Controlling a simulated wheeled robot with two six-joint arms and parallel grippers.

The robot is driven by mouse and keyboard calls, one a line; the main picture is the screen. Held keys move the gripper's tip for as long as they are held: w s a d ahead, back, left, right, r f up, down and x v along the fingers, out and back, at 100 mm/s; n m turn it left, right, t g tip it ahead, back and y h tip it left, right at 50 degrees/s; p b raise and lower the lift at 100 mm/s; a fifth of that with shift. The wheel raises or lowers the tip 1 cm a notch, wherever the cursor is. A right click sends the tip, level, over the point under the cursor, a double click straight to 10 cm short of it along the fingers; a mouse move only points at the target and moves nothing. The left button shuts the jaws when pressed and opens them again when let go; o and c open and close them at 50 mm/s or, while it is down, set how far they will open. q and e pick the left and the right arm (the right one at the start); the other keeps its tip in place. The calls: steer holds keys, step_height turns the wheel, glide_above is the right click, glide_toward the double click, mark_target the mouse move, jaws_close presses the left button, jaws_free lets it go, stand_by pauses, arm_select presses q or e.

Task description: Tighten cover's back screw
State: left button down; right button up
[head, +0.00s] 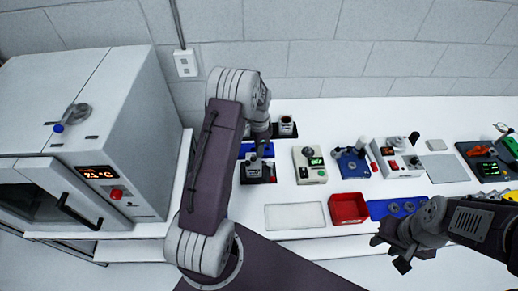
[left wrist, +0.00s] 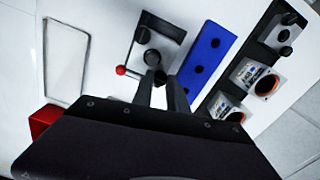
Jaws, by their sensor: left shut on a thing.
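My left gripper (left wrist: 160,90) is shut on a small dark piece with a round end (left wrist: 152,58), over a black-and-grey fixture (left wrist: 165,38) with a red-ball lever (left wrist: 121,70). I cannot tell whether this piece is separate from the fixture. In the head view the fixture (head: 259,173) stands below and right of my left arm, which hides much of that gripper. Motor-like units with orange-ringed ends (left wrist: 266,84) sit in a black tray (left wrist: 272,52). The cover and its back screw cannot be made out. My right gripper (head: 392,250) is open and empty, in front of the table.
A blue block with holes (left wrist: 208,58) lies beside the fixture. A white oven (head: 130,140) stands at the left. More devices line the table's right side.

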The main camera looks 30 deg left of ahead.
arm_select(q)
steer(key=shift+w+r+m, duration=0.1)
steer(key=shift+m, duration=1)
steer(key=c, duration=1.3)
jaws_free()
step_height(320, 180, up, 9)
steer(key=b, duration=0.2)
